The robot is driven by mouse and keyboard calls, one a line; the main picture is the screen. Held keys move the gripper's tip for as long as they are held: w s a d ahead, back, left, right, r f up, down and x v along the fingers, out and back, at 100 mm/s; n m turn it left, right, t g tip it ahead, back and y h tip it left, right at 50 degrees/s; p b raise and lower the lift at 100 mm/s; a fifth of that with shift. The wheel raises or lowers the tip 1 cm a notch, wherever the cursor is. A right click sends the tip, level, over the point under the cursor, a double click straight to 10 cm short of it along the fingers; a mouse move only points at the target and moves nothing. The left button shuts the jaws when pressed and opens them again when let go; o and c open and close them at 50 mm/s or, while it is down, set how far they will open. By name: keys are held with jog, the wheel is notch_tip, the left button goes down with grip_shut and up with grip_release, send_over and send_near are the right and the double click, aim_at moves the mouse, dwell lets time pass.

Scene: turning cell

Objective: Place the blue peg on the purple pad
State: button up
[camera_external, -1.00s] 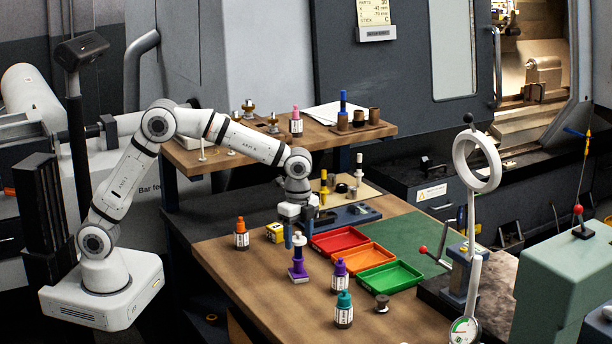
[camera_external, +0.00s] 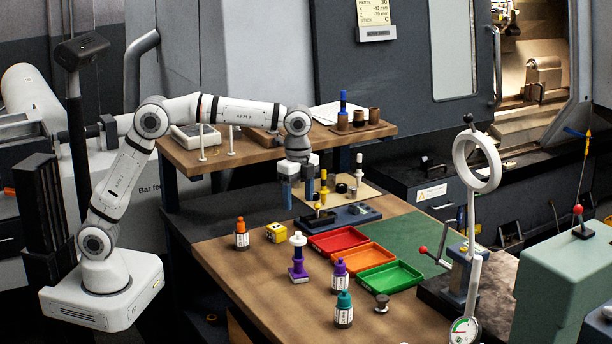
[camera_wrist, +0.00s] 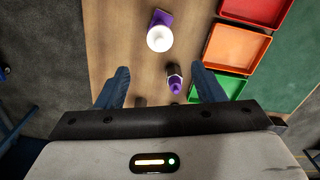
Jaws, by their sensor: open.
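The blue peg (camera_external: 298,253), with a white rounded top, stands upright on the small purple pad (camera_external: 297,275) near the middle of the bench. In the wrist view, the peg's white top (camera_wrist: 159,38) covers part of the purple pad (camera_wrist: 163,17). My gripper (camera_external: 298,192) is open, with its blue fingers pointing down, well above the peg and apart from it. In the wrist view, nothing lies between the fingertips of my gripper (camera_wrist: 160,80) at their height. The peg's foot is hidden in the wrist view.
Bottles with orange (camera_external: 241,234), purple (camera_external: 340,275) and teal (camera_external: 344,310) caps stand around the pad. Red (camera_external: 338,239), orange (camera_external: 364,257) and green (camera_external: 390,278) trays lie to the right. A yellow block (camera_external: 276,232) sits behind. The front left bench is clear.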

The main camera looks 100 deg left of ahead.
jog(key=s+d+r+n+t, duration=0.1)
jog(key=s+d+r+n, duration=0.15)
jog(key=s+d, duration=0.85)
jog(key=s+d+f+n+t, duration=0.1)
jog(key=s+f, duration=0.4)
jog(key=s, duration=0.5)
jog(key=s+d+f+n+t, duration=0.1)
jog(key=s+d+f+n, duration=0.1)
jog(key=s, duration=0.8)
notch_tip(320, 180, down, 3)
jog(key=shift+s+d+r, duration=0.15)
jog(key=shift+d, duration=0.5)
